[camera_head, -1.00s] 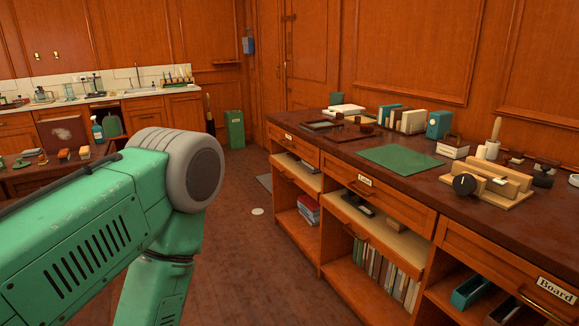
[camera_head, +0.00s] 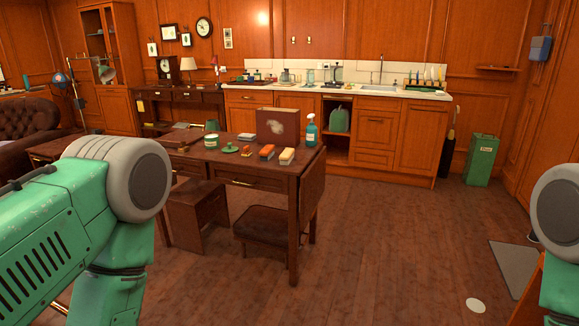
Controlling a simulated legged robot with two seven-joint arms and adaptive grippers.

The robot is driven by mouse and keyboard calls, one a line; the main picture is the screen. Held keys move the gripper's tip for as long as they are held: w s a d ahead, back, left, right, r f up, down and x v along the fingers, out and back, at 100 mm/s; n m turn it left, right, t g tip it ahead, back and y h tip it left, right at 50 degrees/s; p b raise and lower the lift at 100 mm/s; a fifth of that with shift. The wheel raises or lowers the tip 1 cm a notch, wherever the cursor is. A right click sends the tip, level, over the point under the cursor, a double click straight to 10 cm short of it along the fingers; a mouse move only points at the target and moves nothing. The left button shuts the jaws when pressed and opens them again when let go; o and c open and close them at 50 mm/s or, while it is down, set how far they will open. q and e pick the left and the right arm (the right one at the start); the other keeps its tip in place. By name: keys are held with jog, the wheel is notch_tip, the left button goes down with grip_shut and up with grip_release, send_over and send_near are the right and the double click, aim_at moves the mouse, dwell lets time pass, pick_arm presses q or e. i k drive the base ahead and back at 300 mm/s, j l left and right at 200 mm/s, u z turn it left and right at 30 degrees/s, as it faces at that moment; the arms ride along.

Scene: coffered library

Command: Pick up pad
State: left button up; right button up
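I cannot tell for sure which thing is the pad. Small block-shaped items lie on the wooden table: an orange one (camera_head: 267,152), a white-topped one (camera_head: 287,156) and a small pale one (camera_head: 246,137). A round green item (camera_head: 229,149) lies to their left. A flat white disc (camera_head: 475,305) lies on the floor at lower right. Parts of my green arms show at the left and right edges, but neither gripper is in view.
The wooden table (camera_head: 250,173) also holds a brown box (camera_head: 278,127), a blue spray bottle (camera_head: 311,131) and a green-and-white jar (camera_head: 211,142). Stools stand under it. A counter with a sink runs behind. A green bin (camera_head: 481,160) stands at right.

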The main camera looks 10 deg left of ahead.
aim_at(247, 153)
jog(key=i+u, duration=0.3)
jog(key=i+l+u, duration=0.1)
jog(key=i+u, duration=0.25)
jog(key=u, duration=1.45)
jog(key=z, duration=1.45)
jog(key=i+l, duration=0.2)
jog(key=i, duration=0.25)
jog(key=i+l, duration=0.25)
jog(key=i, duration=0.2)
